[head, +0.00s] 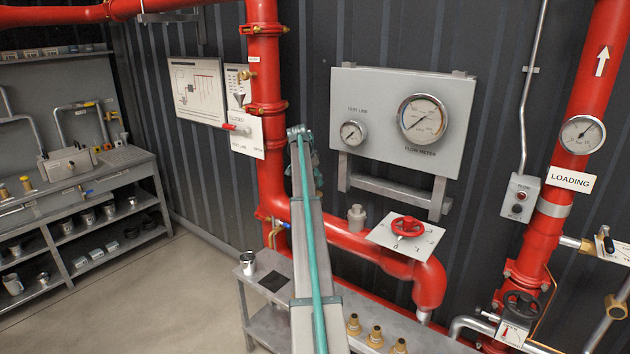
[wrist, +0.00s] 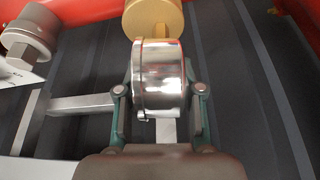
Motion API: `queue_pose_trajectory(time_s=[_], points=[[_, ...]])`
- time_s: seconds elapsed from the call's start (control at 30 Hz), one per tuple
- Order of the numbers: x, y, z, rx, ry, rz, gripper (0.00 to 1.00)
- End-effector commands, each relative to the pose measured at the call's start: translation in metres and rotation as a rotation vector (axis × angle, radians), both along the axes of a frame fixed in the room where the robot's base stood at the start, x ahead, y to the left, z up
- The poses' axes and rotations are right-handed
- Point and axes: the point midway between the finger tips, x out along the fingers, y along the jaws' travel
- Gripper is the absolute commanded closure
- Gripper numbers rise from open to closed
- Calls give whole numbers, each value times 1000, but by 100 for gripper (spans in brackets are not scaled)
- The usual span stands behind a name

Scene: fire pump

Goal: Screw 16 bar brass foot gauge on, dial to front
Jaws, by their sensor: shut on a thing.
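In the wrist view my gripper (wrist: 160,100) is shut on the gauge (wrist: 160,78), with one finger on each side of its shiny metal case. The case shows edge-on, so its dial face is hidden. A round brass piece (wrist: 155,18) lies at the far end of the case, in front of the red pipe (wrist: 75,8). I cannot tell whether it is the gauge's foot or a fitting on the pipe, nor whether threads are engaged. In the head view my gripper (head: 302,135) is mostly hidden behind my arm, and the held gauge cannot be made out.
A grey fitting (head: 357,216) stands on the red pipe beside the red handwheel (head: 407,226). The flow meter panel (head: 400,118) is on the wall above. The bench below holds a metal cup (head: 247,263), a dark mat (head: 273,283) and several brass fittings (head: 375,337).

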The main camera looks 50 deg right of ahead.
Motion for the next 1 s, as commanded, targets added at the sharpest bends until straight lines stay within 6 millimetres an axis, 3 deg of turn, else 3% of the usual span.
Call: queue_pose_trajectory(time_s=[1.0], points=[[0, 0, -7, -1, 0, 0, 100]])
